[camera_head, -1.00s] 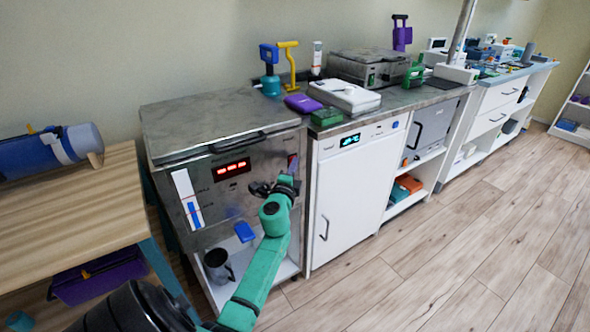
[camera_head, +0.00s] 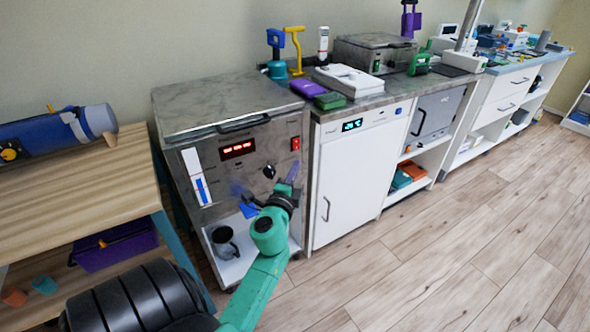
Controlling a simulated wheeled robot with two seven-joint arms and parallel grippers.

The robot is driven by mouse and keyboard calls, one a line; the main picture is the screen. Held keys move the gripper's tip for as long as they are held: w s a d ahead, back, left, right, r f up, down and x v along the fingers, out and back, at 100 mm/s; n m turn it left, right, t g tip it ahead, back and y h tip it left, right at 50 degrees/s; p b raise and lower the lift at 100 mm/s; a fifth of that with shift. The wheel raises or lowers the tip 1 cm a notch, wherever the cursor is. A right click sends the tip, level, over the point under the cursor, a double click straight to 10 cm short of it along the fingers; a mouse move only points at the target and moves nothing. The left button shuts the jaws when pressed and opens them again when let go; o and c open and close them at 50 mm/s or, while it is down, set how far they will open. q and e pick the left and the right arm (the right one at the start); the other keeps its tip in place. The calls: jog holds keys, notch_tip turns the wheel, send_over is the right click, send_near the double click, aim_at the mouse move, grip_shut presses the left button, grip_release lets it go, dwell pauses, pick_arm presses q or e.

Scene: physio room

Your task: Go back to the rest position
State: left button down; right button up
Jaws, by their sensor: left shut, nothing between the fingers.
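My left gripper (camera_head: 290,177) is shut and empty. It stands in front of the lower right of the steel unit's front panel (camera_head: 225,178), below the red switch (camera_head: 295,143) and the black knob (camera_head: 269,171). My green left arm (camera_head: 262,268) reaches up to it from the bottom of the picture. I cannot tell whether the gripper touches the panel. My right gripper is not in view.
A wooden table (camera_head: 80,207) with a blue roll (camera_head: 60,133) is at the left. A grey mug (camera_head: 224,243) sits on the shelf under the steel unit. A white cabinet (camera_head: 355,180) stands to its right. The wooden floor (camera_head: 450,255) at the right is clear.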

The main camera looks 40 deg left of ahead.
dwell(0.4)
pick_arm(q)
jog(key=s+d+f+n+g+h, duration=0.1)
jog(key=d+f+g+h, duration=0.15)
jog(key=f, duration=0.75)
jog(key=s+d+f+n+g+h, duration=0.1)
jog(key=s+d+f+n+g, duration=0.15)
jog(key=f, duration=0.85)
jog(key=s+d+f+n+g+h, duration=0.1)
jog(key=d+f+h, duration=0.15)
jog(key=f, duration=0.75)
jog(key=s+d+f+n+g+h, duration=0.1)
jog(key=s+d+f+n+g, duration=0.2)
jog(key=s+f, duration=0.75)
jog(key=s+d+f+n+g+h, duration=0.1)
jog(key=s+f+g, duration=0.1)
jog(key=s+f, duration=0.35)
jog(key=s+d+f+n+g, duration=0.1)
jog(key=s+d+f+g, duration=0.15)
jog(key=s, duration=0.65)
jog(key=s+d+f+n+g+h, duration=0.1)
jog(key=s+f+g, duration=0.1)
jog(key=s+f, duration=0.4)
notch_tip(320, 180, up, 15)
jog(key=s+p, duration=0.1)
jog(key=p, duration=1.2)
jog(key=shift+s+a+p, duration=0.15)
jog(key=shift+s+p, duration=0.05)
jog(key=shift+p, duration=0.2)
